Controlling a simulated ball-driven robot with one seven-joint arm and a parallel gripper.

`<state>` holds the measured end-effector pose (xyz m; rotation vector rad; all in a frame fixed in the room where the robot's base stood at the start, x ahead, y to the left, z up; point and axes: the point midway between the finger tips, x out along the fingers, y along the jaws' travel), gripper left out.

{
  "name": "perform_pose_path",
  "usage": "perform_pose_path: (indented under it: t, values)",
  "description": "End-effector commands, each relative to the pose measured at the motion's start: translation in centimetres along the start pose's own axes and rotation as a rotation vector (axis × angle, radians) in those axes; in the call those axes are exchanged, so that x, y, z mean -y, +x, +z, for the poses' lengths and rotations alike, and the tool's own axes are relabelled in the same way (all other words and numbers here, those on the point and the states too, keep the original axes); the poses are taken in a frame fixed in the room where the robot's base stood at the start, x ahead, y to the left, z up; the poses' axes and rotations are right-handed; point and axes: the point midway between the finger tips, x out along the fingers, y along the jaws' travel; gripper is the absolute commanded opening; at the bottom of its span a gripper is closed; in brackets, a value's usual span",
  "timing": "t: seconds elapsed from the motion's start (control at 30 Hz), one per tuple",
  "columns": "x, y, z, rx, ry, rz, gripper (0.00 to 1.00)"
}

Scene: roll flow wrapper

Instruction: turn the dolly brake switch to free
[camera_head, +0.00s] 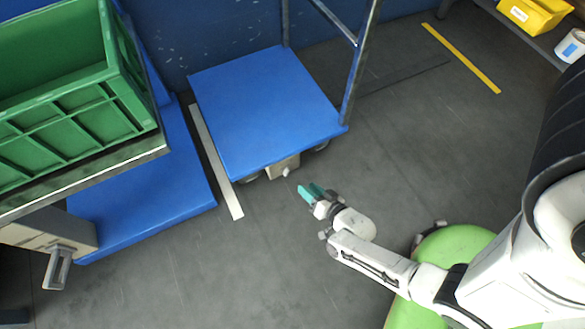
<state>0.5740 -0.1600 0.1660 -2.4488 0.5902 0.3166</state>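A blue dolly (265,105) with an upright metal handle frame (362,65) stands on the dark floor in the middle of the head view. A small beige box (282,169) sits under its front edge, with a small pale knob (286,172) on its face; this looks like the brake switch. Its setting and any label are too small to read. My gripper (311,192) has teal fingers and is just in front of and below the box in the picture, apart from it. The two fingers show a narrow gap and nothing is seen between them.
A green crate (70,130) rests on a raised support at the left, above another blue platform (150,205). A white floor strip (215,160) runs along the dolly's left side. A yellow bin (535,14) is at the top right. The floor in front is clear.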

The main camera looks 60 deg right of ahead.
Motion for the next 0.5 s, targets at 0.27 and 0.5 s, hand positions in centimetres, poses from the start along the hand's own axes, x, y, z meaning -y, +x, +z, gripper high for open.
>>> perform_pose_path:
  t: [0.27, 0.5]
  values:
    - [-0.9, 1.8, 0.4, -0.032, 0.011, 0.005, 0.39]
    - [-1.0, 6.3, 0.4, -0.032, 0.01, 0.003, 0.39]
